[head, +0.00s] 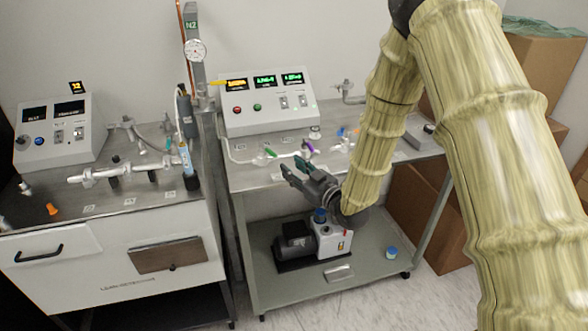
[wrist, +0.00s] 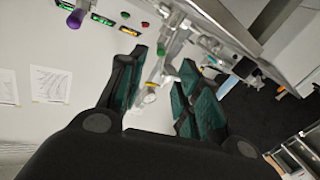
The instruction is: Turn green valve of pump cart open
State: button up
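The pump cart (head: 235,181) stands right of centre in the head view. The green valve handle (head: 270,152) sits on the white pipe line along its top shelf. A purple handle (head: 306,150) is to its right, and it also shows in the wrist view (wrist: 75,18). My gripper (head: 292,167) is just in front of and below this line, near the shelf's front edge. In the wrist view its dark green fingers (wrist: 164,62) are spread apart, with metal pipework and a gauge seen between them. I cannot make out the green handle for certain in the wrist view.
A control box (head: 264,120) with lit displays stands behind the valves. A black-and-white pump (head: 326,240) is on the lower shelf below my gripper. A leak-detector cart (head: 60,215) stands left. Cardboard boxes (head: 420,215) are at the right.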

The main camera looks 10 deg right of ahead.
aim_at(268, 151)
jog(key=shift+a+r+p, duration=0.25)
jog(key=shift+r+p, duration=0.05)
jog(key=shift+p, duration=0.05)
grip_shut()
jog(key=s+a+r+n+h+p, duration=0.4)
jog(key=a+r+n+p, duration=0.1)
jog(key=a+n+p, duration=0.25)
jog(key=shift+m, duration=0.25)
jog(key=shift+w+f+p, duration=0.55)
jog(key=shift+w+p, duration=0.45)
jog(key=shift+w, duration=0.8)
jog(key=shift+w+f+p, duration=0.6)
jog(key=shift+w+p, duration=0.4)
jog(key=shift+w, duration=0.75)
jog(key=shift+w+f+p, duration=0.55)
jog(key=shift+w+p, duration=0.45)
jog(key=shift+w, duration=0.8)
